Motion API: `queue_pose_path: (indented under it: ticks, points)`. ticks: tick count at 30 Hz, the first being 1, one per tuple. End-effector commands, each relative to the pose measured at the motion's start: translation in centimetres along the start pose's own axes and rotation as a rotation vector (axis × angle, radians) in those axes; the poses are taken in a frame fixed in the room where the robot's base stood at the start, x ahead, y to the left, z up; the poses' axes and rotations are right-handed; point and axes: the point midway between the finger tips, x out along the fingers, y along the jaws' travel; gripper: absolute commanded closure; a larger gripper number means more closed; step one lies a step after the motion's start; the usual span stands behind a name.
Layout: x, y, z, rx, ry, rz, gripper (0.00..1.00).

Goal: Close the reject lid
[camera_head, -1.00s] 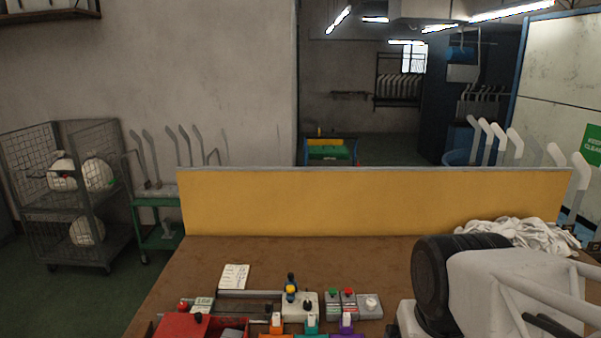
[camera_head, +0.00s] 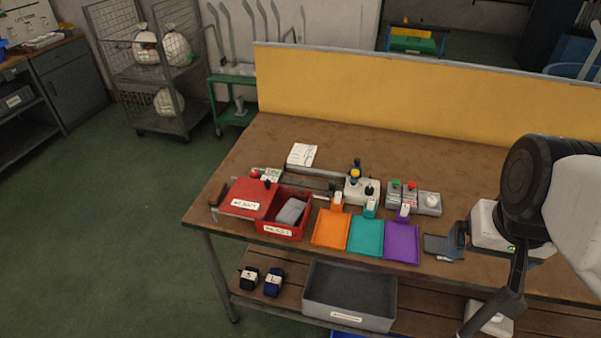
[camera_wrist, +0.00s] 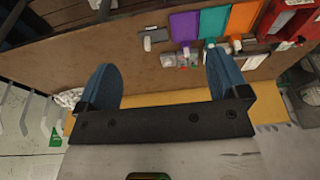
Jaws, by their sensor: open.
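The red reject bin (camera_head: 292,228) stands at the left front of the table in the head view. Its top is open and a grey folded item (camera_head: 291,211) lies inside. The red lid (camera_head: 246,201), with a white label, lies flat just left of the opening. A small dark knob shows near its back right corner. In the wrist view red bin parts (camera_wrist: 288,22) show at the upper right. My gripper (camera_wrist: 162,82) is open, with two blue fingers wide apart and nothing between them. It is well away from the bin, over the right side of the table.
Orange (camera_head: 331,229), teal (camera_head: 366,234) and purple (camera_head: 402,242) trays sit right of the bin. Behind them are a white block with knobs (camera_head: 362,190) and a button box (camera_head: 404,196). A yellow panel (camera_head: 400,100) closes the table's back. A grey crate (camera_head: 349,293) is below.

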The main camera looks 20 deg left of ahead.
Motion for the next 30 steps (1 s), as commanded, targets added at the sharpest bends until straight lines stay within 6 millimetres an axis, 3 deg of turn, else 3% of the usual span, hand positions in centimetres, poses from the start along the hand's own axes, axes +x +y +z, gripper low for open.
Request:
queue_pose_path:
  ticks: [12,22,30]
  points:
    - [0.0,0.0,0.0,0.0,0.0,0.0,0.08]
    - [-0.2,-0.6,-1.4,-0.035,-0.014,-0.001,0.59]
    - [-0.6,-2.8,-5.8,-0.148,-0.061,0.0,1.0]
